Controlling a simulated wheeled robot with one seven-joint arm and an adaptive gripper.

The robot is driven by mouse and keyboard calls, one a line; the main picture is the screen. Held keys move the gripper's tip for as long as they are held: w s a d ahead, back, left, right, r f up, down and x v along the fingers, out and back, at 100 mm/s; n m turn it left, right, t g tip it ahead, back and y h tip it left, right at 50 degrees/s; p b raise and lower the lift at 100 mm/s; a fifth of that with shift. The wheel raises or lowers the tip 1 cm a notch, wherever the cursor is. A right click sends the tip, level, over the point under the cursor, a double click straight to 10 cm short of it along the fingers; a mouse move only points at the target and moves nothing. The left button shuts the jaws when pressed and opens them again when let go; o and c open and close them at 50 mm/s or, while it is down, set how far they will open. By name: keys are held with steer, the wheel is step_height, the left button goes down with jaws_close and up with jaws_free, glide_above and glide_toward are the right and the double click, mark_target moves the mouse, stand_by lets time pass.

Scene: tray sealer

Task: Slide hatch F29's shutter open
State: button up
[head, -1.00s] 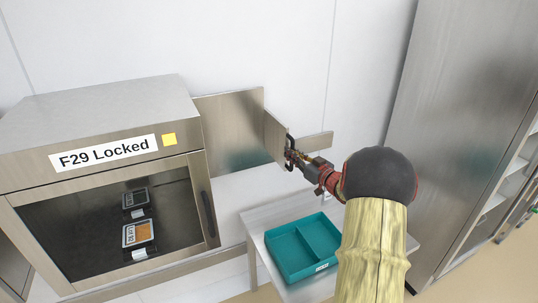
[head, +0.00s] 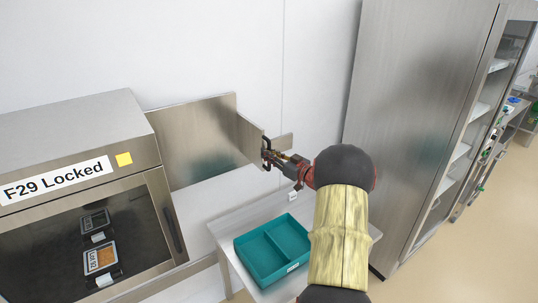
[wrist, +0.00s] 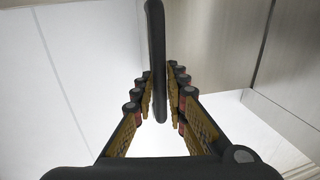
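Hatch F29 is probably the steel box (head: 75,135) at the left in the head view. Its label (head: 55,180) reads "F29 Locked", with a yellow square beside it. A flat steel panel (head: 195,140) sticks out from the box's right side along the wall. It ends in an upright plate (head: 250,137) with a black handle (head: 268,165); this looks like the shutter. My gripper (head: 272,158) is at this handle. In the wrist view, the black handle bar (wrist: 156,50) stands between my fingers, which are closed in close on both sides of it.
A teal divided tray (head: 248,262) sits on a steel table below. The box has a glazed front with a dark handle (head: 171,230) and packs inside. A tall steel cabinet (head: 415,110) stands right; floor is clear beyond it.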

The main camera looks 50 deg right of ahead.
steer(key=o, duration=0.3)
steer(key=s+a, duration=0.1)
steer(key=s, duration=1.1)
stand_by(0.5)
